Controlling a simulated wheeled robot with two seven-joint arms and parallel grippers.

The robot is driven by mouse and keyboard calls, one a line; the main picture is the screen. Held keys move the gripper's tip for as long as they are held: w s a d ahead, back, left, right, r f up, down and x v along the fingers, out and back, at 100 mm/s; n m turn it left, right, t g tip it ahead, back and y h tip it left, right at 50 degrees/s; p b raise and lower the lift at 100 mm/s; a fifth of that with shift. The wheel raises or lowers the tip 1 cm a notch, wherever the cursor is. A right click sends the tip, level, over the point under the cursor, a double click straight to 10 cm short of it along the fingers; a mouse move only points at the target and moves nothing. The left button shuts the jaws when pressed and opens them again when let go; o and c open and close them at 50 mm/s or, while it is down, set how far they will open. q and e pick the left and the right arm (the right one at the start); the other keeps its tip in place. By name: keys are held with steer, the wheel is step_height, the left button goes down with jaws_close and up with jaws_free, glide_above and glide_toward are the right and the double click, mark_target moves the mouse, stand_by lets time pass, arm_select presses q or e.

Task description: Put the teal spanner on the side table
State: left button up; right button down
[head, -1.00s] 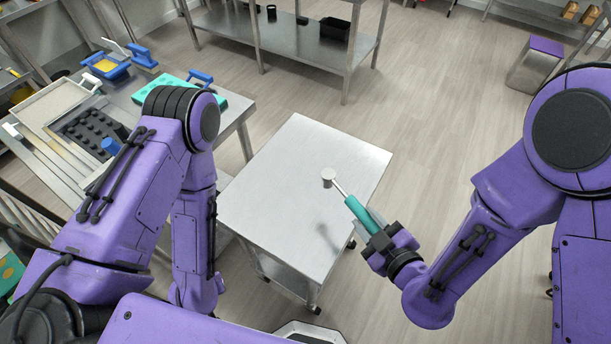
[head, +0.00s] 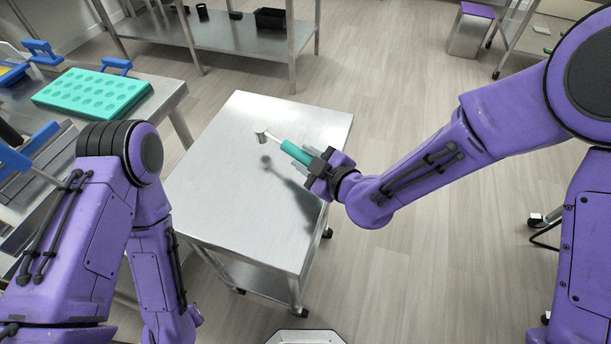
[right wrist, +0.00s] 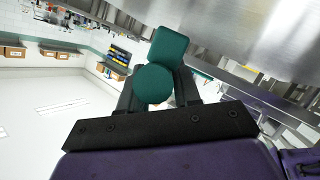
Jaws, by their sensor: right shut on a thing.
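The teal spanner (head: 297,152) has a teal handle and a silver head. My right gripper (head: 319,165) is shut on its handle and holds it above the side table (head: 235,205). The head points left and away, over the tabletop, and a shadow lies on the metal below. In the right wrist view the teal handle (right wrist: 168,55) sits between the dark fingers. The side table is a bare steel cart on castors with a lower shelf. My left arm shows at the left, but its gripper is out of view.
A steel workbench at the left carries a teal mould tray (head: 92,92) and blue-handled items. A steel shelf (head: 215,35) with a black bin (head: 270,18) stands behind. A purple-topped stool (head: 470,28) is at the back right. The tabletop is clear.

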steer(key=f+b, duration=0.3)
steer(key=f, duration=0.1)
steer(key=shift+w+a, duration=0.15)
steer(key=shift+w, duration=0.1)
steer(key=shift+w+r, duration=0.1)
steer(key=shift+r, duration=0.05)
steer(key=c, duration=1.2)
jaws_free()
steer(key=o, duration=0.4)
steer(key=shift+r, duration=0.1)
steer(key=p+v, duration=0.9)
steer(key=v, duration=0.3)
steer(key=shift+p, duration=0.35)
